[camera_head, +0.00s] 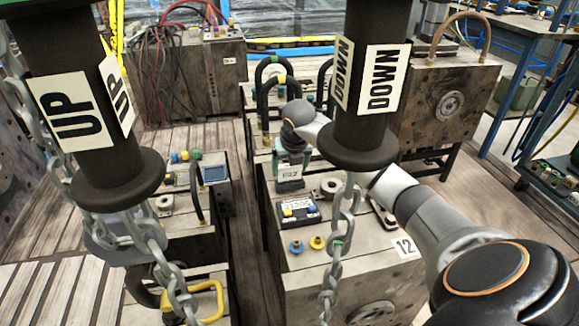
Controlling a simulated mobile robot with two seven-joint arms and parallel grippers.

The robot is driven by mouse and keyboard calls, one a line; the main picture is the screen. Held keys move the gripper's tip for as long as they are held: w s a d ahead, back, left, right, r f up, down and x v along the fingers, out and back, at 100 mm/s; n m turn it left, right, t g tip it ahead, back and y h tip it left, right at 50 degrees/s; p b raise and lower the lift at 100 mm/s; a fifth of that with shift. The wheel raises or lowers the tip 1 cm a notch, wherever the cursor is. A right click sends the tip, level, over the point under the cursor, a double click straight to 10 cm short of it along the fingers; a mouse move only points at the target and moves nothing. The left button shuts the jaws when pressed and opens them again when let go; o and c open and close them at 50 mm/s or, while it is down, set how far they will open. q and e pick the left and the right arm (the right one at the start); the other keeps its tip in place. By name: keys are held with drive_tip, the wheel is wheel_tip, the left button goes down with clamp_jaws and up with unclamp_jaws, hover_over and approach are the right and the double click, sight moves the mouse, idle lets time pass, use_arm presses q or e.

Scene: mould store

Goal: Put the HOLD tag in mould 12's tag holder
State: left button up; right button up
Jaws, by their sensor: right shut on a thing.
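A small pale tag (290,173) with dark lettering that appears to read HOLD stands near the middle of the picture. My right gripper (292,158), greenish and seen partly, is shut on the tag from above. The tag's lower edge is at or just above a grey piece on top of mould 12 (345,262); I cannot tell whether they touch or whether that piece is the tag holder. The mould bears a white 12 label (405,247). The black DOWN pendant hides part of my right arm. My left gripper is not in view.
Hanging black UP (75,115) and DOWN (383,78) cylinders with chains fill the foreground. A black counter box (298,211), blue and yellow fittings and a grey ring (331,187) sit on mould 12. Other moulds stand left and behind, with hoses. A gap runs left of mould 12.

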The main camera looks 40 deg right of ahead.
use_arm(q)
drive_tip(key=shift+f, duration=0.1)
use_arm(e)
drive_tip(key=shift+f, duration=0.2)
drive_tip(key=o, duration=1.2)
drive_tip(key=shift+c, duration=0.2)
drive_tip(key=shift+r, duration=0.3)
use_arm(q)
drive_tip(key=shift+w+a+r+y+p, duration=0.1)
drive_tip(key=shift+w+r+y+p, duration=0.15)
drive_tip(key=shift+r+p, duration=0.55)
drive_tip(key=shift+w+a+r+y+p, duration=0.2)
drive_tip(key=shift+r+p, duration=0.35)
drive_tip(key=shift+p, duration=0.45)
use_arm(e)
drive_tip(key=v, duration=1.2)
